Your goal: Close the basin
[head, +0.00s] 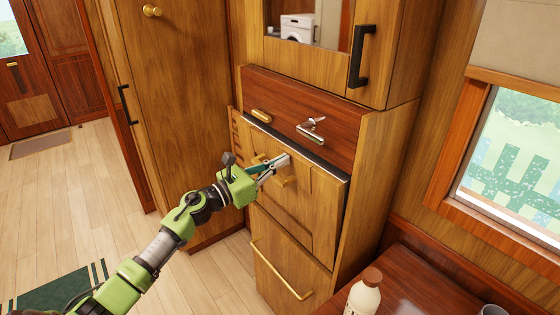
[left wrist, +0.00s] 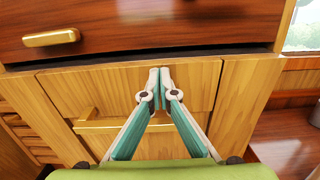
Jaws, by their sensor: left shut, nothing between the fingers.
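The basin front (head: 318,205) is a wooden panel in the tall cabinet, just under a dark red-brown panel. It stands nearly upright, with a dark gap along its top edge. It also fills the middle of the left wrist view (left wrist: 70,88), where a brass handle (left wrist: 92,126) crosses it behind my fingers. The inside of the basin is hidden. My left gripper (head: 285,160) is shut and empty, its tips at the upper part of the panel. In the left wrist view the fingertips (left wrist: 160,72) meet just below its top edge; I cannot tell whether they touch. My right gripper is out of view.
A metal tap (head: 312,130) and a brass handle (head: 261,115) are on the red-brown panel above. A lower door with a brass bar (head: 280,272) is below. A table with a bottle (head: 363,295) stands at the front right. The floor at left is open.

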